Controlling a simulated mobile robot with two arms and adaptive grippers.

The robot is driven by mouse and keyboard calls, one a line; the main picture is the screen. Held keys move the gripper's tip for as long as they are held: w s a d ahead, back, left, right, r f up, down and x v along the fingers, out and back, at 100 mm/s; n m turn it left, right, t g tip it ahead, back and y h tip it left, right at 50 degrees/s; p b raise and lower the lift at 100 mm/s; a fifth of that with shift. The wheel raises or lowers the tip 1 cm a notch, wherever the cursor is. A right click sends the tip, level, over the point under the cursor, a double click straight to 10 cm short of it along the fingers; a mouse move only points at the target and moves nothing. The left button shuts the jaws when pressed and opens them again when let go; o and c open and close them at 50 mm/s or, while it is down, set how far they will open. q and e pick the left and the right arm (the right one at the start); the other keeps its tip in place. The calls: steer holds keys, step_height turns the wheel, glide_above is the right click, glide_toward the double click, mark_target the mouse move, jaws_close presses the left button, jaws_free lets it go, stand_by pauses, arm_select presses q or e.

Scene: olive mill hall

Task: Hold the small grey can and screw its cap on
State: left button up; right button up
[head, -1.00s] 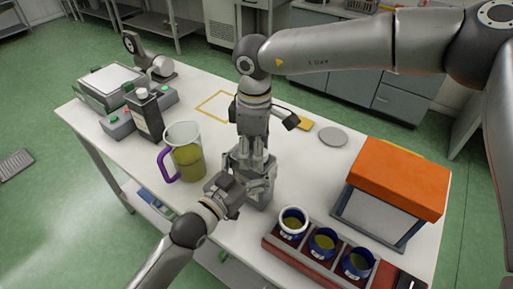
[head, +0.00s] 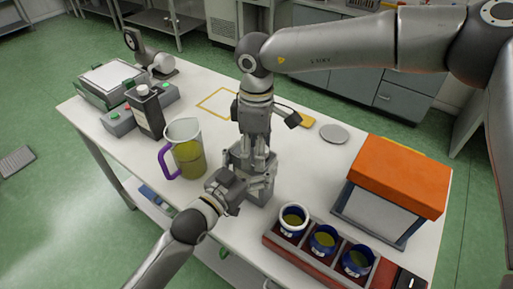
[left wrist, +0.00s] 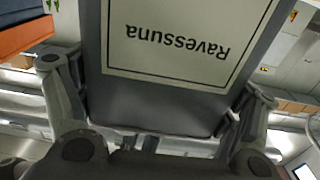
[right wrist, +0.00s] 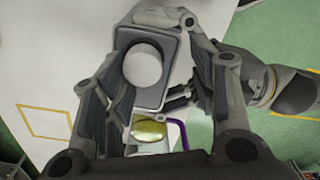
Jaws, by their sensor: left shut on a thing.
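The small grey can (head: 262,190) stands upright near the middle of the table, partly hidden by both grippers. Its label, reading "Ravessuna", shows upside down in the left wrist view (left wrist: 180,45). My left gripper (head: 236,190) is shut on the can's body from the side. My right gripper (head: 254,158) points down from above, over the can's top. In the right wrist view its fingers stand apart, with the can's top (right wrist: 165,95) between them. A pale round piece (right wrist: 144,66), seemingly the cap, shows on that top; I cannot tell if it is fully seated.
A jug of yellow-green oil (head: 187,150) with a purple handle stands left of the can. A dark bottle (head: 148,112) is behind it. A rack (head: 277,246) with three blue cups and an orange-lidded box (head: 398,176) are at right. A grey disc (head: 334,133) lies at the back.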

steer(key=shift+o, duration=1.1)
steer(key=shift+s+f, duration=0.15)
steer(key=shift+o, duration=0.6)
steer(key=shift+w, duration=0.2)
